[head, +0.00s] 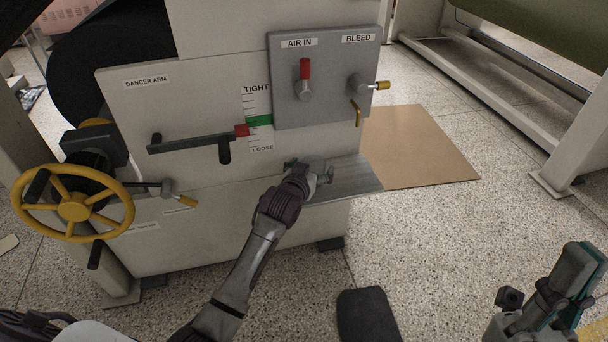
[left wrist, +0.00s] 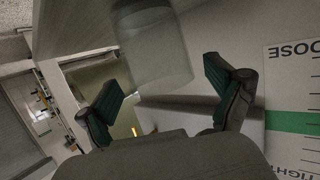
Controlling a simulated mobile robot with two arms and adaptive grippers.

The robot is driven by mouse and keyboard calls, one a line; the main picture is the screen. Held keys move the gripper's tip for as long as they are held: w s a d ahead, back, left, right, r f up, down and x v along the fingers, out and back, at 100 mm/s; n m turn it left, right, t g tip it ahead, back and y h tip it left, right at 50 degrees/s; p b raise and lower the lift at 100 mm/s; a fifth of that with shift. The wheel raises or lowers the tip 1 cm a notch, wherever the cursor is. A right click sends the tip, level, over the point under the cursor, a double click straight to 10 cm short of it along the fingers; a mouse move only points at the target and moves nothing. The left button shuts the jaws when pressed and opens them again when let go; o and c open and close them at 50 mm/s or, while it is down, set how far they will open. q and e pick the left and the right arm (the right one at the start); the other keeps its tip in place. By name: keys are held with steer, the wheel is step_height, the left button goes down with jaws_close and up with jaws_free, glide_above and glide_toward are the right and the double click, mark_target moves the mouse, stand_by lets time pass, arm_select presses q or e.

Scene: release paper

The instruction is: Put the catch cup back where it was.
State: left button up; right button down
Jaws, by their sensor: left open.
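The catch cup seems to be the smoky, translucent cup (left wrist: 152,48) in the left wrist view, standing just beyond and between my fingertips. My left gripper (head: 318,172) is over the metal ledge (head: 350,182) at the front of the machine. In the left wrist view the gripper (left wrist: 165,75) has its fingers spread on both sides of the cup, with gaps. In the head view my gripper mostly hides the cup. My right gripper (head: 568,290) is at the lower right, away from the machine; its finger opening is unclear.
Above the ledge are a grey panel (head: 330,110) with a red-handled valve (head: 305,72) and a yellow-tipped bleed valve (head: 372,84). A dancer arm (head: 195,143) and a yellow handwheel (head: 72,206) stick out at the left. Brown cardboard (head: 415,150) lies on the floor.

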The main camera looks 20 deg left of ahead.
arm_select(q)
steer(key=p+v, duration=0.2)
steer(key=v, duration=0.4)
steer(key=shift+w+r, duration=0.1)
steer(key=shift+r, duration=0.05)
steer(key=s+d+r+m+t+h, duration=0.1)
steer(key=s+d+r+t+h, duration=0.2)
steer(key=s+r, duration=0.7)
steer(key=s+d+r+m+t+h+p, duration=0.1)
steer(key=s+d+r+m+t+h, duration=0.1)
steer(key=s+r, duration=0.8)
steer(key=shift+s+d+r+t+h, duration=0.35)
steer(key=shift+d+r+t+h, duration=0.35)
steer(key=shift+t, duration=0.5)
arm_select(e)
steer(key=w+a+f+g+h, duration=0.1)
steer(key=w+f+g+h, duration=0.1)
steer(key=w+f+g, duration=0.6)
steer(key=w+g, duration=0.1)
steer(key=w, duration=0.2)
steer(key=shift+w+a+g, duration=0.15)
steer(key=shift+a+g, duration=0.15)
steer(key=shift+a, duration=0.05)
arm_select(q)
steer(key=shift+f, duration=0.2)
